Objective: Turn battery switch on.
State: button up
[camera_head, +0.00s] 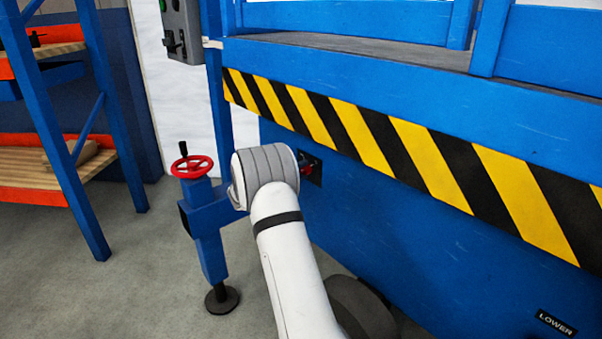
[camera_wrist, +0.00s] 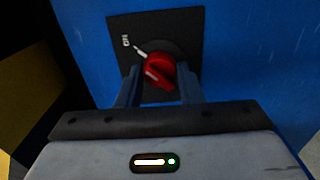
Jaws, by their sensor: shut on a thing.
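The battery switch is a red rotary knob (camera_wrist: 157,68) on a dark square plate (camera_wrist: 185,27) set in the blue panel. In the wrist view a label that is hard to read and a white mark show at the plate's upper left. My gripper (camera_wrist: 158,86) has one finger on each side of the knob and is shut on it. In the head view a small red part of the knob (camera_head: 307,169) and the dark plate (camera_head: 317,178) show just right of my wrist. My arm hides the rest there.
A blue machine side (camera_head: 420,240) with a yellow-black striped band (camera_head: 400,150) stands right of my arm. A red handwheel (camera_head: 192,167) on a blue jack post is close at left. A grey control box (camera_head: 184,35) hangs above. Shelves (camera_head: 50,150) stand further left.

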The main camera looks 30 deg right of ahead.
jog(key=shift+s+f, duration=0.1)
jog(key=shift+f, duration=0.1)
jog(key=o, duration=1)
jog(key=shift+r, duration=0.15)
jog(key=a+p, duration=0.1)
jog(key=a, duration=0.1)
jog(key=a+p, duration=0.1)
jog(key=a, duration=0.2)
jog(key=s+a, duration=0.1)
jog(key=a, duration=0.1)
jog(key=shift+a+p, duration=0.35)
jog(key=shift+p, duration=0.05)
